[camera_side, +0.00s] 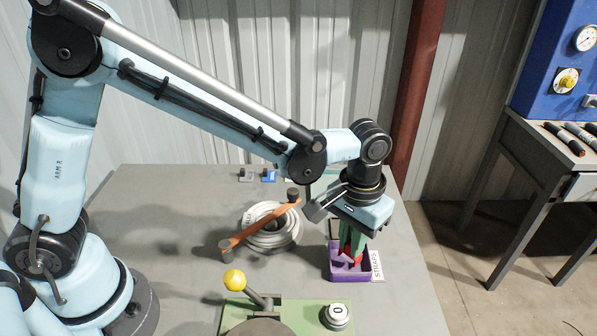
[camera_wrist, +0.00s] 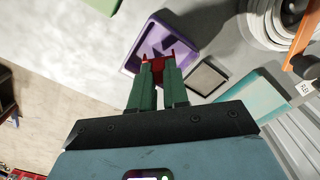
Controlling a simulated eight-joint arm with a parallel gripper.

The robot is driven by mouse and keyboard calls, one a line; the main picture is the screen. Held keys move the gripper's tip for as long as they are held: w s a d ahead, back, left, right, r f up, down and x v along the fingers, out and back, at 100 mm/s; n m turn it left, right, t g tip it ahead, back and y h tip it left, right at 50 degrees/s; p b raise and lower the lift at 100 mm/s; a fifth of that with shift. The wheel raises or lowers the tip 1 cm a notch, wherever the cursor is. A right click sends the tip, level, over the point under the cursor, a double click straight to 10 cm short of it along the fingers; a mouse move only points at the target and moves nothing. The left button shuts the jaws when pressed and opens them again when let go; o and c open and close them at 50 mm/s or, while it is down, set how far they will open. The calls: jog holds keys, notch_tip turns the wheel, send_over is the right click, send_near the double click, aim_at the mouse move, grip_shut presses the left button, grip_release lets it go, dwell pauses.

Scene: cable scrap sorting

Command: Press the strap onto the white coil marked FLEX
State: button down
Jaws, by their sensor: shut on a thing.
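My gripper (camera_side: 352,250) points down over the purple tray (camera_side: 378,279) labelled STRAPS, with its fingertips at or inside the tray. In the wrist view, the green fingers of my gripper (camera_wrist: 158,72) are shut on a red strap (camera_wrist: 157,63); the red also shows in the side view (camera_side: 346,254). The tray shows beyond them in the wrist view (camera_wrist: 197,36). The white coil (camera_side: 282,238) lies on the table left of the tray, and partly shows in the wrist view (camera_wrist: 262,30).
An orange bar (camera_side: 262,228) with dark knobs at its ends crosses the coil. A yellow-knobbed lever (camera_side: 234,280) and a round button marked 0 (camera_side: 337,316) stand at the front. A small blue thing (camera_side: 269,176) sits at the back. The table's left part is clear.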

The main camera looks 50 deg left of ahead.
jog(key=shift+r, duration=2.1)
jog(key=s+a+r, duration=0.2)
jog(key=a, duration=0.4)
jog(key=s+a+r, duration=0.1)
jog(key=s+a, duration=0.1)
jog(key=a, duration=0.4)
send_over(286, 231)
jog(key=shift+f, duration=2.65)
jog(key=shift+f, duration=1.35)
jog(key=c, duration=1)
grip_release()
jog(key=shift+c, duration=0.2)
jog(key=shift+r, duration=0.15)
jog(key=shift+r, duration=2.85)
